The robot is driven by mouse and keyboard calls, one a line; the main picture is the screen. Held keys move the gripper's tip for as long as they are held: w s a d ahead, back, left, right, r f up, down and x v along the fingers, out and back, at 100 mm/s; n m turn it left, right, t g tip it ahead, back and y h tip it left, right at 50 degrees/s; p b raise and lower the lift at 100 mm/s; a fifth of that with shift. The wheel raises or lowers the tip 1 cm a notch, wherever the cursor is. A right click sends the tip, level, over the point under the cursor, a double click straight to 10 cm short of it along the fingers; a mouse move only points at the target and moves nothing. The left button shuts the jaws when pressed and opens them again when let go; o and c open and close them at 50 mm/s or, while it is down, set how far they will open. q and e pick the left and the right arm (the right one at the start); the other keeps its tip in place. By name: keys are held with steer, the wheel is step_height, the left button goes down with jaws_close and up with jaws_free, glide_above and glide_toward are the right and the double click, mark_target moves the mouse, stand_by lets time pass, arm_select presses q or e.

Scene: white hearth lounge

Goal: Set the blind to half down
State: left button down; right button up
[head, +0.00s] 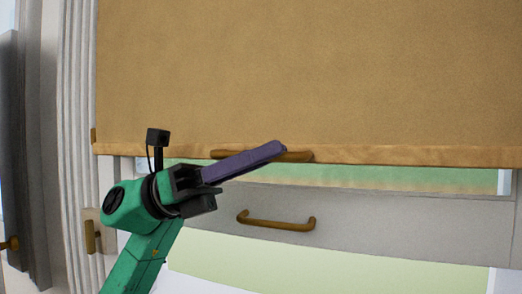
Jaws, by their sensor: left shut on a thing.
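The tan blind (310,75) hangs across the upper part of the head view, its bottom hem running just above the window's middle rail. A brass-coloured pull handle (301,156) is fixed along the hem. My left gripper (277,149) comes up from the lower left with its purple fingers across this handle. It is shut on the handle, and the fingers hide the middle of it. My right gripper is not in view.
A second brass handle (277,223) sits on the pale window rail (365,225) below the hem. Glass shows in a strip under the blind and below the rail. White fluted trim (76,110) and a dark grey panel (34,160) stand at the left.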

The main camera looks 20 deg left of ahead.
arm_select(q)
steer(key=shift+f, duration=0.4)
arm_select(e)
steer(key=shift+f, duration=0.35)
arm_select(q)
steer(key=c, duration=0.9)
jaws_free()
steer(key=shift+a, duration=0.15)
steer(key=b+v, duration=0.3)
steer(key=v, duration=1.1)
steer(key=shift+a+f, duration=0.1)
steer(key=shift+a, duration=0.05)
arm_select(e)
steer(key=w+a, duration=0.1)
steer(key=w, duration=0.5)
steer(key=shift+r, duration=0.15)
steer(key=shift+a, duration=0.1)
